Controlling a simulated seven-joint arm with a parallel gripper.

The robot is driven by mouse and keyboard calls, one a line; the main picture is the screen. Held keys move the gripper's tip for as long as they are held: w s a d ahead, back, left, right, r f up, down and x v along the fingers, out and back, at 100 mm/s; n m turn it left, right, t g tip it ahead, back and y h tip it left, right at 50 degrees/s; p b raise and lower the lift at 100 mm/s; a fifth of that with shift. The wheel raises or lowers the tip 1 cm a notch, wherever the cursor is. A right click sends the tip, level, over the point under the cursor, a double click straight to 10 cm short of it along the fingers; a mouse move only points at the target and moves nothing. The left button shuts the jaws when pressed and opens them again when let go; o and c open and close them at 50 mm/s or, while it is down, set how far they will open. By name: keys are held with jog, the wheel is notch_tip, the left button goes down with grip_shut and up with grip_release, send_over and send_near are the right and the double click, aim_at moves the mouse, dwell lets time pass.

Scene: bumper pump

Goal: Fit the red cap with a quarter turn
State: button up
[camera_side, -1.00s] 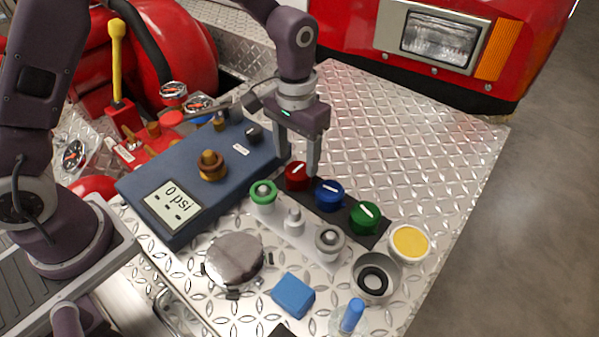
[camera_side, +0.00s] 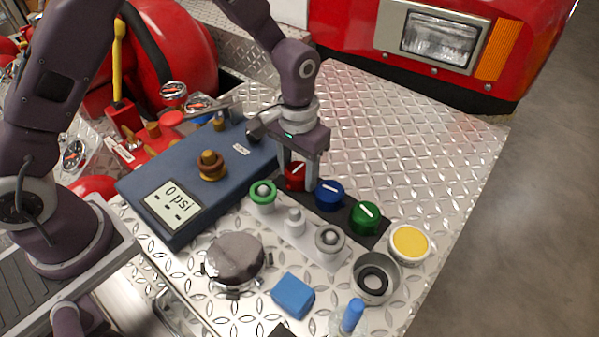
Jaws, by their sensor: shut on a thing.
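The red cap (camera_side: 295,178) sits at the left end of a dark strip, with a pale bar across its top. My gripper (camera_side: 297,180) points down around it, its fingers closed on the cap's sides. The cap still appears to be at its place on the strip; I cannot tell whether it is lifted. On a light plate in front stand a fitting with a green ring (camera_side: 263,196), a narrow light nozzle (camera_side: 294,222) and a round grey fitting (camera_side: 329,239). A brass fitting (camera_side: 211,166) stands on the blue box.
A blue cap (camera_side: 329,194) and a green cap (camera_side: 365,217) share the dark strip. The blue box (camera_side: 140,187) with its gauge display is at the left. A yellow-topped cup (camera_side: 409,243), grey cup (camera_side: 373,281) and blue block (camera_side: 293,295) are nearer. The tread plate behind is clear.

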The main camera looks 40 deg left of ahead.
notch_tip(320, 180, up, 9)
jog(key=shift+r, duration=0.1)
dwell(0.5)
jog(key=shift+a, duration=0.1)
dwell(0.8)
jog(key=s+a+r+n, duration=0.45)
jog(key=a+n, duration=0.25)
jog(key=n, duration=0.2)
notch_tip(320, 180, up, 2)
jog(key=n, duration=0.9)
send_over(208, 153)
jog(key=shift+w+r, duration=0.1)
jog(key=shift+w, duration=0.05)
jog(key=shift+f, duration=2.4)
jog(key=shift+f, duration=1.6)
